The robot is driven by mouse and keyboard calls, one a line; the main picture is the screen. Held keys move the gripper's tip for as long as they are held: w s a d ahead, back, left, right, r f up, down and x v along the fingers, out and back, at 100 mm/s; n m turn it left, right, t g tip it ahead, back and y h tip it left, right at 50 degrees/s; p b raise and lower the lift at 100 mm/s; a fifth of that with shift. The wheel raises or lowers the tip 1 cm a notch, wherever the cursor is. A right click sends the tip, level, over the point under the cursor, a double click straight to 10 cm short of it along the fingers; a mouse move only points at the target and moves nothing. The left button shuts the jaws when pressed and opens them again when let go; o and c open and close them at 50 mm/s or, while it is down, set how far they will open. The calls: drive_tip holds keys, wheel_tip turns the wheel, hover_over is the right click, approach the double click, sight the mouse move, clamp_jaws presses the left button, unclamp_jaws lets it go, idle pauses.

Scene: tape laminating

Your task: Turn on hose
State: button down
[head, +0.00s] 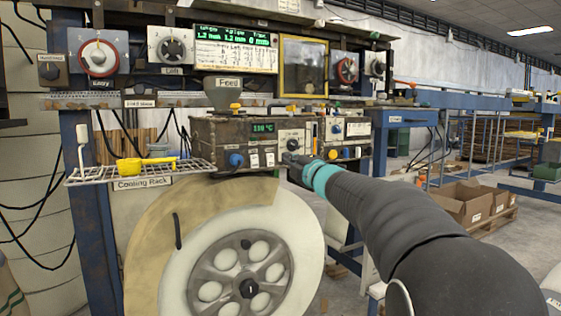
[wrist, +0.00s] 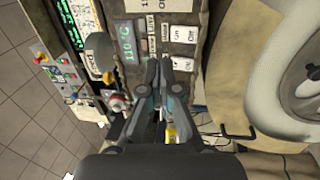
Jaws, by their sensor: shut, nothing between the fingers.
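A worn control box (head: 215,132) stands above the large wheel, with a green temperature display (head: 262,128), a round dial (head: 292,143) and small white label plates (head: 262,159). In the wrist view the display (wrist: 129,43) reads about 110 °C, and white plates marked On and Off (wrist: 183,48) lie just beyond my fingertips. A hose is not clearly identifiable, and small labels by the plates are hard to read. My gripper (head: 288,159) is shut and empty, in front of the box's lower right part. Its fingertips (wrist: 159,68) look close to the panel; contact cannot be told.
A large tape wheel (head: 215,225) sits below the box. A wire cooling rack (head: 90,176) with a yellow scoop (head: 140,168) juts out at left. A metal funnel (head: 222,97) stands above the box. Cardboard boxes (head: 470,203) lie on the floor at right.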

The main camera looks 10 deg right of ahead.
drive_tip(key=s, duration=0.1)
drive_tip(key=s+d, duration=0.1)
drive_tip(key=s, duration=0.2)
drive_tip(key=shift+s+d+r, duration=0.3)
drive_tip(key=shift+d, duration=0.1)
drive_tip(key=d+f+m+g+h, duration=0.3)
drive_tip(key=d+f+m+h, duration=0.5)
drive_tip(key=d+f+m, duration=0.15)
drive_tip(key=s+d+f+m+g+h, duration=0.2)
drive_tip(key=s+f+m+g, duration=0.1)
drive_tip(key=s+f+m, duration=0.4)
drive_tip(key=s+a+f+m+g+y+p, duration=0.1)
drive_tip(key=s+a+f+m+g, duration=0.15)
drive_tip(key=s+f, duration=0.45)
drive_tip(key=s+a+f+m+g+p, duration=0.1)
drive_tip(key=s+a+f+m+g, duration=0.2)
drive_tip(key=s, duration=0.9)
drive_tip(key=s+a+y, duration=0.1)
drive_tip(key=s+a, duration=0.4)
drive_tip(key=s, duration=0.2)
drive_tip(key=s+a+f+g+y+p, duration=0.1)
drive_tip(key=s+a+y, duration=0.1)
drive_tip(key=s+a, duration=0.3)
drive_tip(key=shift+s+f, duration=0.25)
drive_tip(key=shift+s, duration=1.45)
